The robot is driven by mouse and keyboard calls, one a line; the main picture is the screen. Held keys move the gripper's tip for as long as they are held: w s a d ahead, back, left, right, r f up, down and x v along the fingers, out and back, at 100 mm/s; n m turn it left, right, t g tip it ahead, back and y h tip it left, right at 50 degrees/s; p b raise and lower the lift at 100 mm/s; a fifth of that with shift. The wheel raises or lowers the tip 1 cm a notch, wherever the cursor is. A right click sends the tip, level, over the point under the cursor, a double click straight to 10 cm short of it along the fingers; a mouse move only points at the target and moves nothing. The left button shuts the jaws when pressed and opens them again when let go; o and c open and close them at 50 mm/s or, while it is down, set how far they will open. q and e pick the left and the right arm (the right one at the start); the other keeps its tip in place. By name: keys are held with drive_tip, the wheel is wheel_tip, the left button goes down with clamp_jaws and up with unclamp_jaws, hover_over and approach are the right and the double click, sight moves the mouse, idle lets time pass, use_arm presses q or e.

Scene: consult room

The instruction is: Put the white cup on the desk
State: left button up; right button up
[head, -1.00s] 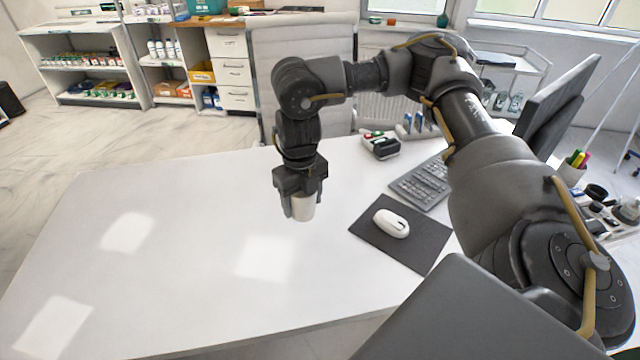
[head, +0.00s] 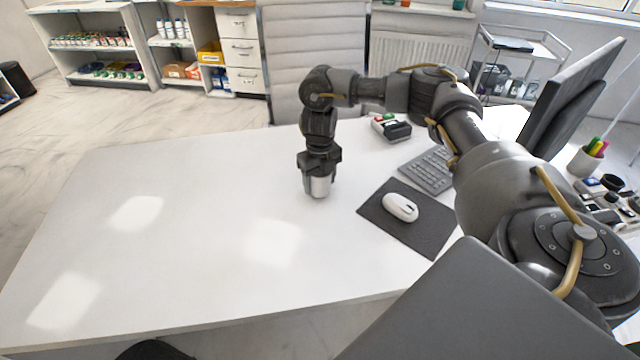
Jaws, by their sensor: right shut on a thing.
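The white cup (head: 319,187) is between the fingers of my right gripper (head: 320,182), which is shut on it. The cup is upright, its upper part hidden by the gripper. It is over the white desk (head: 190,210), left of the mouse pad. I cannot tell whether its base touches the desk top. My left gripper is not in view.
A white mouse (head: 400,207) lies on a dark mouse pad (head: 408,222), with a keyboard (head: 428,170) behind it. A monitor (head: 568,95) and a pen cup (head: 587,160) are at the right. The left part of the desk is clear. A chair (head: 315,55) stands behind.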

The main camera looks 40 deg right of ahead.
drive_tip(key=shift+w+f, duration=0.1)
drive_tip(key=shift+f, duration=0.6)
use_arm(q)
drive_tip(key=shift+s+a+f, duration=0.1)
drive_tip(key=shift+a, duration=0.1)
use_arm(e)
drive_tip(key=shift+f, duration=0.1)
drive_tip(key=o, duration=1)
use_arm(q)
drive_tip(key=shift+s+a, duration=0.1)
